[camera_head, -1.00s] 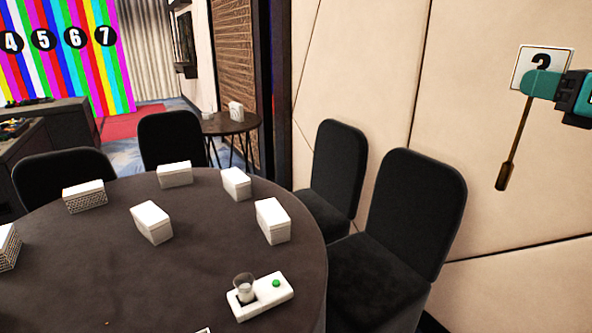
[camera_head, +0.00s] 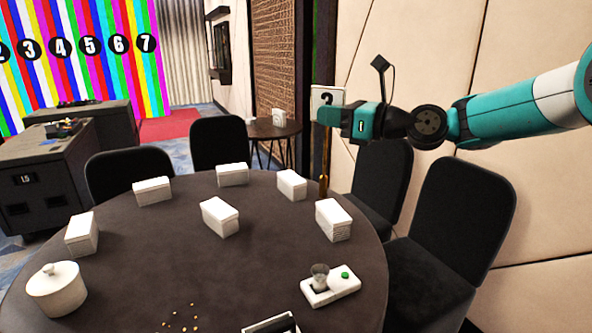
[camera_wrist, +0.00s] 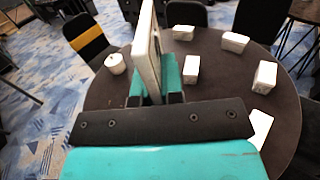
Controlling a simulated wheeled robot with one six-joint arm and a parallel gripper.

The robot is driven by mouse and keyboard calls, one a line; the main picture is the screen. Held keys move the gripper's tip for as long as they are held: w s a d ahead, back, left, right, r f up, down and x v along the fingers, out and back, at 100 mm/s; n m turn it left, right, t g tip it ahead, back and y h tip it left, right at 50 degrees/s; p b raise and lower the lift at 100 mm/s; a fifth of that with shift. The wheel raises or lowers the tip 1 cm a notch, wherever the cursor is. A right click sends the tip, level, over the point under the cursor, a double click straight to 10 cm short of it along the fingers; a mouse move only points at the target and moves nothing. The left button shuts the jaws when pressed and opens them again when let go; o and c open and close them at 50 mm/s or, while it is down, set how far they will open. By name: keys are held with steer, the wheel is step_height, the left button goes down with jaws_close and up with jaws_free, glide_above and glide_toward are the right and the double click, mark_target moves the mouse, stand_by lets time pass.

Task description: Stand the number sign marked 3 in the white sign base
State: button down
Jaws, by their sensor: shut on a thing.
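The number sign (camera_head: 322,97) is a white card with a dark 3 on a thin stick that ends in a brown lower tip. My gripper (camera_head: 328,115) is shut on the card and partly covers the number. The stick hangs about upright, its tip in line with the table's far right edge; whether it touches anything I cannot tell. In the wrist view the card (camera_wrist: 150,45) is edge-on between my teal fingers (camera_wrist: 153,80). A white block with a cup-like holder and a green dot, seemingly the sign base (camera_head: 340,287), lies on the table's near right.
The dark round table (camera_head: 150,240) carries several white boxes (camera_head: 220,216) and a white lidded pot (camera_head: 57,290). Small golden bits (camera_head: 180,318) and a partly cut-off slotted thing (camera_head: 272,323) are at the near edge. Black chairs (camera_head: 455,225) stand at the right by a padded wall.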

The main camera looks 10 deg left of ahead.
step_height(320, 180, down, 25)
steer(key=t+b, duration=0.1)
steer(key=b, duration=0.6)
steer(key=shift+s+r+m+h, duration=0.2)
steer(key=shift+s+m+h, duration=0.2)
stand_by(0.4)
steer(key=shift+f, duration=0.2)
stand_by(0.4)
steer(key=shift+f+b, duration=1.35)
steer(key=shift+f, duration=0.65)
steer(key=c, duration=1.2)
jaws_free()
steer(key=shift+o, duration=0.2)
steer(key=shift+d, duration=0.15)
